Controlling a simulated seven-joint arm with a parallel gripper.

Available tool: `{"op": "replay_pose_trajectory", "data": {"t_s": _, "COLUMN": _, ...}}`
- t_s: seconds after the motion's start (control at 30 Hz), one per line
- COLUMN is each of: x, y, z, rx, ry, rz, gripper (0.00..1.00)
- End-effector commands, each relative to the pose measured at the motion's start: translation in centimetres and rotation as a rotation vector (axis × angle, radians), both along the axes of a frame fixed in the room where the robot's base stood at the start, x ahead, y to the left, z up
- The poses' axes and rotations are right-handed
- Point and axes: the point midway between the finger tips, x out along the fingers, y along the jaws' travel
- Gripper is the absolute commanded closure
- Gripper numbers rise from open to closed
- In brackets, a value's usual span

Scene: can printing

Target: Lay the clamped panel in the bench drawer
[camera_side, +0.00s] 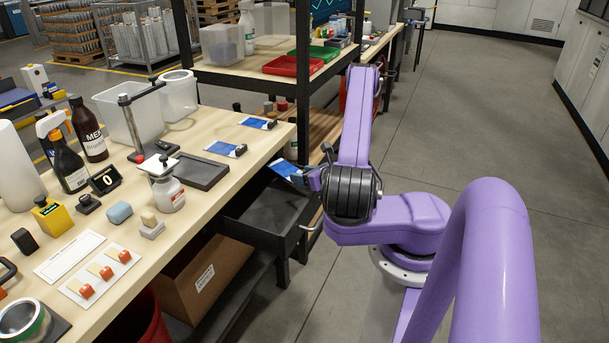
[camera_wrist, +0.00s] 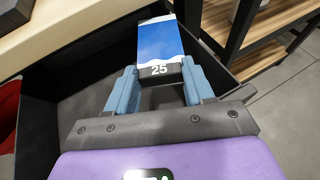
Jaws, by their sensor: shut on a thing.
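The panel (camera_wrist: 160,45) is blue and white with a dark end marked 25. My gripper (camera_wrist: 160,75) is shut on its dark end, with one finger on each side. In the side view the panel (camera_side: 287,169) sticks out to the left of my gripper (camera_side: 308,180), above the open bench drawer. The drawer (camera_side: 247,222) is dark grey, pulled out from under the bench top, and its visible floor looks empty. In the wrist view the drawer (camera_wrist: 78,105) lies below and around the panel. The panel appears to be above the drawer floor, not touching it.
Two similar blue panels (camera_side: 226,149) (camera_side: 258,123) lie at the bench edge near a grey tray (camera_side: 200,171). A spray bottle (camera_side: 66,155), brown bottle (camera_side: 89,130) and scale stand on the bench (camera_side: 235,172). A cardboard box (camera_side: 205,278) sits below. Shelving stands beyond the drawer.

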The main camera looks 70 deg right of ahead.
Motion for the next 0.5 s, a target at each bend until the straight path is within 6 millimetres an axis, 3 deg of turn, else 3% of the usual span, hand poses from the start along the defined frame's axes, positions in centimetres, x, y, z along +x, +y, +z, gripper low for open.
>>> {"op": "replay_pose_trajectory", "data": {"t_s": 0.5, "x": -0.08, "y": -0.01, "z": -0.76, "rx": 0.000, "ry": 0.001, "rz": -0.001, "gripper": 0.79}}
